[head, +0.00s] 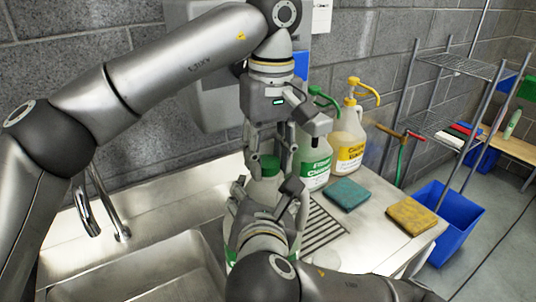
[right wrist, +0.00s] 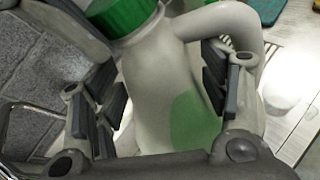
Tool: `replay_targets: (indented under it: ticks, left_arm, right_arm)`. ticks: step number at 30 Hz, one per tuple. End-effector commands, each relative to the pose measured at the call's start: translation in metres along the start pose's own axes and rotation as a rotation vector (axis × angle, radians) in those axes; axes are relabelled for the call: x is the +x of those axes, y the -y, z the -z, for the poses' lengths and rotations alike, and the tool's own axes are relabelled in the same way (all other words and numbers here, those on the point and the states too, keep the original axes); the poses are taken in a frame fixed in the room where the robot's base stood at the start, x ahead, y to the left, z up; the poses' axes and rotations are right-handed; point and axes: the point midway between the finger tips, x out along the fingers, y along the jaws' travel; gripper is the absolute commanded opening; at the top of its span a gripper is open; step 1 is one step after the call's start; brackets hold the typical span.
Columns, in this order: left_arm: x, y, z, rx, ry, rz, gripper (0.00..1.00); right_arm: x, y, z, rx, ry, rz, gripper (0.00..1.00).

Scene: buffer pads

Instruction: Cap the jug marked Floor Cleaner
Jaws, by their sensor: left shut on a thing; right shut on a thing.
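A whitish jug (head: 264,187) with a green label area stands at the sink's edge, mostly hidden behind my grippers in the head view. The jug's body and handle also show in the right wrist view (right wrist: 160,85). A green cap (head: 269,164) sits at the jug's mouth; it shows at the top of the right wrist view (right wrist: 122,12). Whether it is seated fully I cannot tell. My left gripper (head: 270,152) points down from above and is shut on the cap. My right gripper (head: 268,200) is shut on the jug, its fingers on either side. The jug's label is not readable.
A green-labelled pump jug (head: 316,165) and a yellow-labelled pump jug (head: 348,145) stand close behind. A teal sponge (head: 347,194) and a yellow sponge (head: 411,216) lie on the counter. The sink (head: 150,270) and its faucet (head: 110,205) are at left. A blue bin (head: 450,212) stands right.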

Motion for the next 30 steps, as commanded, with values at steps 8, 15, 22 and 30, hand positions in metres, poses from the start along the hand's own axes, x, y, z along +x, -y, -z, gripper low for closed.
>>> replay_targets:
  ticks: [8, 15, 22, 30]
  left_arm:
    - [-0.001, -0.001, 0.002, 0.416, -0.012, -0.006, 0.08]
    - [-0.001, -0.001, 0.002, 0.402, -0.012, -0.007, 0.48]
    - [-0.001, -0.001, 0.001, 0.404, -0.008, -0.004, 0.58]
    - [-0.013, -0.001, 0.001, 0.404, -0.007, -0.003, 0.58]
  right_arm:
    - [-0.003, -0.003, -0.001, -0.001, 0.001, -0.012, 0.00]
    - [-0.003, -0.003, -0.001, -0.002, 0.001, -0.012, 0.00]
    - [-0.002, -0.002, -0.002, 0.001, 0.004, -0.010, 0.00]
    - [-0.001, -0.002, -0.003, 0.003, 0.006, -0.008, 0.00]
